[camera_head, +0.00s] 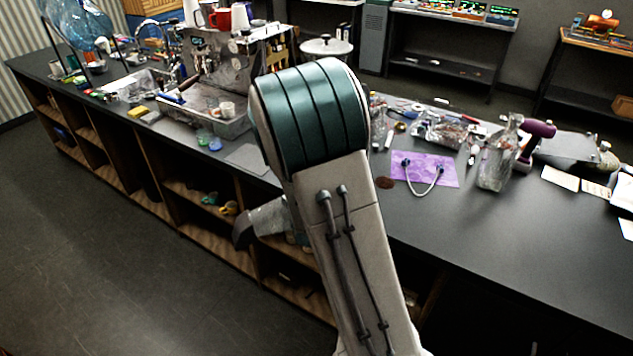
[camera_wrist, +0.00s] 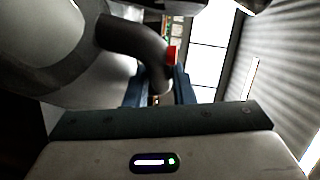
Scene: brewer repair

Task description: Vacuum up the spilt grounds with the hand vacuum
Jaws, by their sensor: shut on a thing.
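The hand vacuum shows in the wrist view as a large pale grey body (camera_wrist: 45,45) with a dark curved handle and a red button. My gripper (camera_wrist: 160,90) is shut on its handle, with a blue finger on each side. In the head view the vacuum (camera_head: 268,218) sticks out left of my arm, its dark end in front of the bench's open shelves, below the worktop. My arm hides the gripper there. The spilt grounds (camera_head: 385,182) look like a small brown patch on the dark worktop, just right of my arm and apart from the vacuum.
A purple mat (camera_head: 425,169) with a pale curved tube lies right of the grounds. An espresso machine (camera_head: 225,62) stands left. The front right worktop is clear.

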